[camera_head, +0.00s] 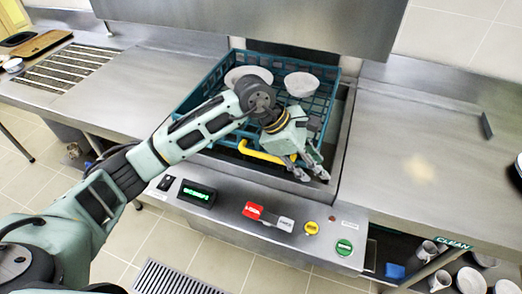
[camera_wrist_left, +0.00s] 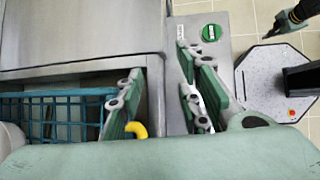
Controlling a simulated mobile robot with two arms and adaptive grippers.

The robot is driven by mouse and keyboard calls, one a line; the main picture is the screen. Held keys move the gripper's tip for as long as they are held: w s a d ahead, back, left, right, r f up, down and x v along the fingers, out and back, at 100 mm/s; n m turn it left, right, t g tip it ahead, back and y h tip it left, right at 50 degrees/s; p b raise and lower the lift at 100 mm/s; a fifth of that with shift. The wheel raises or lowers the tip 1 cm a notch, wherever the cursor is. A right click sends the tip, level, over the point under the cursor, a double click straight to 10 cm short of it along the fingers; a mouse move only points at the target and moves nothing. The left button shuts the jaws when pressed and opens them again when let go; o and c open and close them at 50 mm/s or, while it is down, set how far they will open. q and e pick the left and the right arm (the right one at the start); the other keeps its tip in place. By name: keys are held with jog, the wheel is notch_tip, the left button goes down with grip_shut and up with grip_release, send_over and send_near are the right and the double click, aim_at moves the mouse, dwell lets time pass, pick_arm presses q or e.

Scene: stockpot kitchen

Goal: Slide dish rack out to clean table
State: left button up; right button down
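The dish rack (camera_head: 187,108) is a teal plastic crate in the steel dishwasher bay, under the raised hood. It holds white dishes, and a yellow handle (camera_head: 262,153) is at its front. My left gripper (camera_head: 312,171) hangs over the front right corner of the rack, right of the handle. In the left wrist view the gripper (camera_wrist_left: 165,100) has its fingers wide apart with nothing gripped between them. The rack (camera_wrist_left: 65,112) and the yellow handle tip (camera_wrist_left: 137,130) show beside the left finger there. The clean table (camera_head: 420,150) is the steel counter on the right. My right gripper (camera_wrist_left: 290,20) appears small at the upper right.
The front panel has a red switch (camera_head: 253,211), a yellow button (camera_head: 311,228) and a green button (camera_head: 344,247). The clean table's top is mostly bare. Cups and dishes (camera_head: 470,281) sit below it. A cutting board (camera_head: 40,43) lies on the far left counter.

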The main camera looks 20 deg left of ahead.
aim_at(261, 153)
pick_arm(q)
jog(key=w+a+y, duration=0.4)
jog(key=a+y, duration=0.3)
jog(key=a, duration=0.8)
jog(key=f+p, duration=0.1)
jog(key=f, duration=0.2)
jog(key=w+f+p, duration=0.1)
jog(key=f, duration=0.1)
jog(key=shift+w+a+f, duration=0.15)
jog(key=shift+w+f, duration=0.05)
jog(key=shift+f, duration=0.2)
jog(key=shift+w+f, duration=0.15)
jog(key=shift+f, duration=0.45)
grip_shut()
